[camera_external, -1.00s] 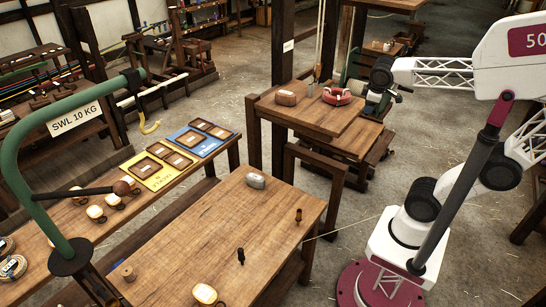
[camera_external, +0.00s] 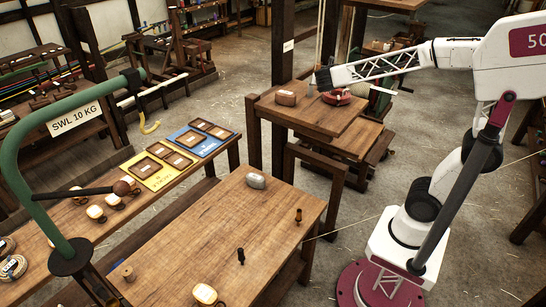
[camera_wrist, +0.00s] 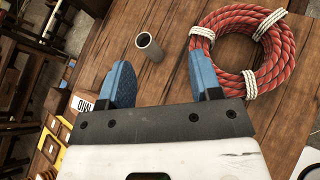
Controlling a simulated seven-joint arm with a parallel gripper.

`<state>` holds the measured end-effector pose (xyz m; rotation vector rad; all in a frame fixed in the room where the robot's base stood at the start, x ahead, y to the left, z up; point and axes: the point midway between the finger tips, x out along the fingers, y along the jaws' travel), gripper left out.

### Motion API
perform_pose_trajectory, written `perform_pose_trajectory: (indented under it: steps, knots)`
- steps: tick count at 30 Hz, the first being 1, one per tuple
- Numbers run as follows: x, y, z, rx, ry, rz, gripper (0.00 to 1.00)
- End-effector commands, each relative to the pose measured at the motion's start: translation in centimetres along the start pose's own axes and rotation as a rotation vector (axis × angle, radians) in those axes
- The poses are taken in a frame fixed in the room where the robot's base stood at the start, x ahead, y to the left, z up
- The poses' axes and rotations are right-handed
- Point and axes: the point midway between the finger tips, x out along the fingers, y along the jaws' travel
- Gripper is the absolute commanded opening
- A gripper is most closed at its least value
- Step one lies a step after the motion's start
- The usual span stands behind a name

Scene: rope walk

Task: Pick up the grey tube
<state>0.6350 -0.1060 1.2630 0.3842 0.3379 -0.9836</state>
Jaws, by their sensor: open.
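The grey tube (camera_wrist: 150,46) stands on a wooden table, its dark open end showing in the wrist view, beside a red rope coil (camera_wrist: 245,48) tied with white bands. My gripper (camera_wrist: 160,62) is open, its two blue fingers spread wide with nothing between them. In the wrist view the tube appears beyond the fingertips, between their lines and nearer the left finger; no contact shows. In the external view my gripper (camera_external: 322,78) is above the far small table, over the tube and coil area. It partly covers that spot, and the coil (camera_external: 337,99) shows just below it.
A brown block (camera_external: 286,98) lies left of the coil on the far table (camera_external: 305,117).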

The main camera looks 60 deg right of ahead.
Motion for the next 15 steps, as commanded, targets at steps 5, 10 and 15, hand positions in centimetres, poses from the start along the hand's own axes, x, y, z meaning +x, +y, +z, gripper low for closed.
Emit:
perform_pose_trajectory:
  steps: [5,10,15]
  knots:
    - [0.9,1.7,-0.2,-0.114,-0.035,0.030,0.58]
    - [1.6,2.8,-0.3,-0.199,-0.061,0.050,0.58]
    - [2.6,2.5,-2.3,-0.205,-0.062,0.050,0.58]
